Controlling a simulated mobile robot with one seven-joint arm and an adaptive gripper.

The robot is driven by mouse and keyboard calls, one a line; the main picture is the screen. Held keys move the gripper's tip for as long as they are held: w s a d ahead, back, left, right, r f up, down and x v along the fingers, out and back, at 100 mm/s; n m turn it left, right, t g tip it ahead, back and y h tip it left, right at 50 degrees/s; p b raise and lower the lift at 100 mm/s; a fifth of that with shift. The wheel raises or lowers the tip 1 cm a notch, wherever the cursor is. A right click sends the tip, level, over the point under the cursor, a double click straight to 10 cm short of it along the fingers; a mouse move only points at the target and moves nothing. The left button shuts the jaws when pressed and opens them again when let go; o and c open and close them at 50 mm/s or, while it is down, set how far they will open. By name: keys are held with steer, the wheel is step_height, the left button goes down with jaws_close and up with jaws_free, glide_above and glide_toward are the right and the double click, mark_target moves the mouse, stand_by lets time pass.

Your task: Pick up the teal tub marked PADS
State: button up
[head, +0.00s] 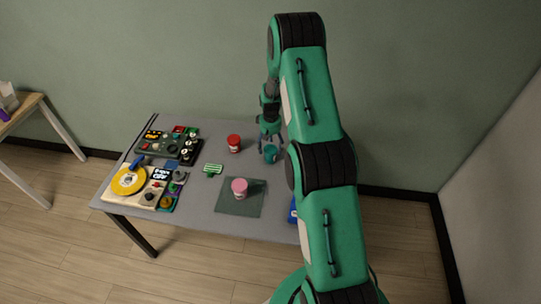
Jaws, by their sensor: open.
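A small teal tub (270,155) stands on the grey table, at the right part of the open tabletop. Its marking is too small to read. My gripper (269,142) is open and points down just above and behind the tub in the picture. I cannot tell whether its fingertips touch the tub. My green arm covers the table to the right of the tub.
A red tub (233,143) stands left of my gripper. A pink tub (239,186) sits on a dark green mat (238,207). A green striped item (213,170) lies nearby. Control panels (120,196) fill the table's left side. A blue item (293,212) is partly hidden by my arm.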

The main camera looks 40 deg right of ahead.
mark_target(271, 149)
steer(key=shift+f, duration=1.7)
steer(key=shift+c, duration=0.5)
steer(key=c, duration=1.1)
